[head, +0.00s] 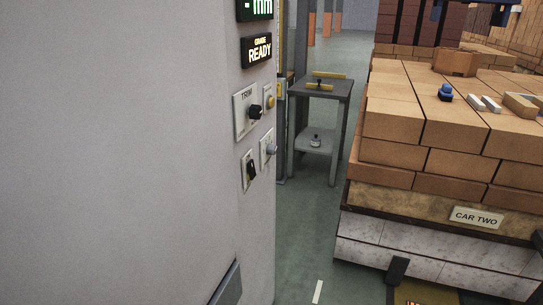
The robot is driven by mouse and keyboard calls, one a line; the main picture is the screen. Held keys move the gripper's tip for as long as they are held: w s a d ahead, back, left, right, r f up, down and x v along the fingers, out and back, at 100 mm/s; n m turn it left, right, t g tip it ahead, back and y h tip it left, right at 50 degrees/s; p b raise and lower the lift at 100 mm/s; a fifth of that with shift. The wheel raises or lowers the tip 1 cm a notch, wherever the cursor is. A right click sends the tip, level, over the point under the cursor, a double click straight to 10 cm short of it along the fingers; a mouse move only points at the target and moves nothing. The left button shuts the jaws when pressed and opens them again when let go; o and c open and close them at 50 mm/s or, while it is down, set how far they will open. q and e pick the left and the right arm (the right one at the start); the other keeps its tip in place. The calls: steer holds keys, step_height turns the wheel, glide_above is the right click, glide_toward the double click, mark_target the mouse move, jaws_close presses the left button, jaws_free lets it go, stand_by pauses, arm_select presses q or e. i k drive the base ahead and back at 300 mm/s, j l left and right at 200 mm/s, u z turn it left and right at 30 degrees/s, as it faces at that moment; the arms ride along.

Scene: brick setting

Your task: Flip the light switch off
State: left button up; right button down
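A pale grey wall panel fills the left of the head view, with controls along its right edge. A small plate with a black switch or lever (251,169) sits lowest in this group. Beside it is a plate with a round grey knob (271,149). Above is a plate marked TRIM with a black rotary knob (255,112), and next to it a plate with a yellowish button (270,101). No label that I can read names the light switch, so I cannot tell which one it is. Neither of my grippers is in view.
A lit READY sign (257,51) is above the controls. A grey two-shelf stand (342,92) is behind the panel. A brick-loaded car marked CAR TWO (477,217) fills the right. Green floor (305,240) is open between panel and car.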

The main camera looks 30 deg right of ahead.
mark_target(252, 173)
steer(key=i+l, duration=0.15)
steer(key=l, duration=0.2)
steer(key=i+l, duration=0.2)
steer(key=l, duration=0.15)
steer(key=i+l, duration=0.15)
steer(key=l, duration=0.2)
